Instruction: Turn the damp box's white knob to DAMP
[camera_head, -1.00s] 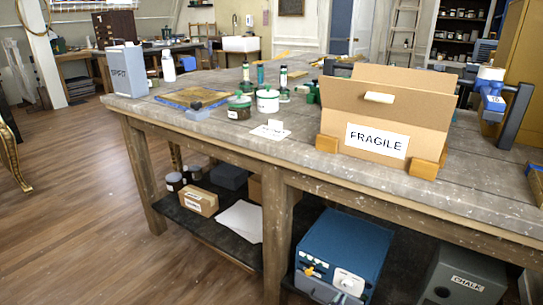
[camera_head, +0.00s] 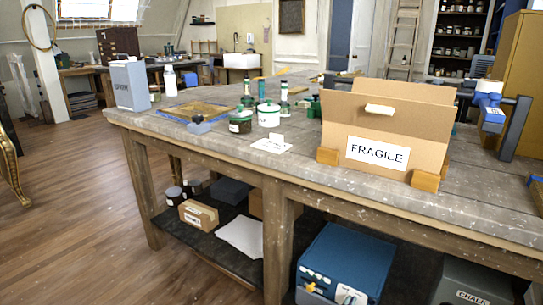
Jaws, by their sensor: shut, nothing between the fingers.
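The damp box, a blue box (camera_head: 342,258) with a pale front, stands on the dark lower shelf under the workbench. The bottom edge of the head view cuts off its front. The white dial plate of its knob (camera_head: 350,294) shows only in part at that edge, so the knob's pointing direction and any DAMP mark cannot be read. A small yellow-orange part (camera_head: 310,287) is on the front, left of the knob. My gripper cannot be made out in this view.
The workbench top (camera_head: 215,143) overhangs the shelf, and a wooden leg (camera_head: 278,250) stands left of the box. A grey CHALK box (camera_head: 470,275) is to its right. White paper (camera_head: 241,236) and a small carton (camera_head: 198,214) lie farther left. A FRAGILE carton (camera_head: 385,128) stands above.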

